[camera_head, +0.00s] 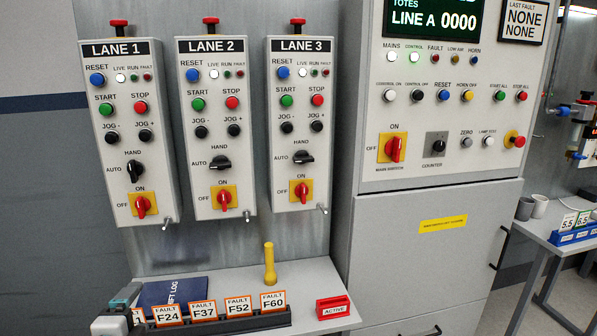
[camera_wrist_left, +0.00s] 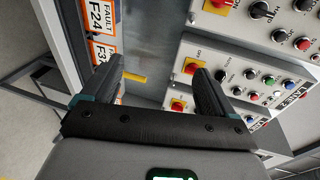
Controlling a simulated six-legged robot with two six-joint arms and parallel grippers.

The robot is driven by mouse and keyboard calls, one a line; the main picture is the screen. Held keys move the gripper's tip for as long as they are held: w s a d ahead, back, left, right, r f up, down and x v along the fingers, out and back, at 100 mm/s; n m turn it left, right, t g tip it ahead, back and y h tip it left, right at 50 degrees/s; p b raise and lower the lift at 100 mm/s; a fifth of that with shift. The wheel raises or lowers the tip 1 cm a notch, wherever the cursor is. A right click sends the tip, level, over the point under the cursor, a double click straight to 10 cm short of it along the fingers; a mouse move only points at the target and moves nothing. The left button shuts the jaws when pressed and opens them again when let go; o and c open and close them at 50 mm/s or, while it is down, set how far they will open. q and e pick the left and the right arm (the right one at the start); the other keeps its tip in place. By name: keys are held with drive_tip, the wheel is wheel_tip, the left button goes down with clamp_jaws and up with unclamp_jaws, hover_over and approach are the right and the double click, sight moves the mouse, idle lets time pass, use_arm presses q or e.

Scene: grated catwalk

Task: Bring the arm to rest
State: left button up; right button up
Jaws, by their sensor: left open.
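My left gripper (camera_head: 124,306) shows at the lower left of the head view, at the left end of the shelf, beside the row of fault cards. Its two dark fingers stand apart in the left wrist view (camera_wrist_left: 157,78), with nothing between their tips. Beyond the fingers the wrist view shows the lane boxes turned sideways and a yellow peg-like thing (camera_wrist_left: 134,77). My right gripper is in neither view.
The shelf (camera_head: 225,285) holds a card rack (camera_head: 218,324), a dark blue log book (camera_head: 174,291), a yellow upright torch-like thing (camera_head: 270,264) and a red ACTIVE block (camera_head: 333,307). LANE 1 (camera_head: 127,75), LANE 2 (camera_head: 216,75) and LANE 3 (camera_head: 301,75) boxes hang above. A cabinet (camera_head: 425,250) stands right.

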use_arm(q)
drive_tip(key=s+d+f+n+g+h+p, duration=0.1)
drive_tip(key=s+d+f+g+h+p, duration=0.2)
drive_tip(key=d+f, duration=0.5)
drive_tip(key=s+d+f+n+g+h+p, duration=0.1)
drive_tip(key=s+d+f+g+p, duration=0.25)
drive_tip(key=f, duration=0.85)
drive_tip(key=s+d+f+n+g+h, duration=0.1)
drive_tip(key=s+d+f+n+g, duration=0.3)
drive_tip(key=s+n, duration=0.4)
drive_tip(key=s+d+f+n+g+h+p, duration=0.1)
drive_tip(key=s+d+f+n+g, duration=0.3)
drive_tip(key=s+n, duration=0.4)
drive_tip(key=s+f, duration=0.1)
drive_tip(key=s, duration=0.1)
drive_tip(key=shift+s+d+f, duration=0.2)
drive_tip(key=shift+s+d, duration=0.1)
drive_tip(key=shift+d, duration=0.1)
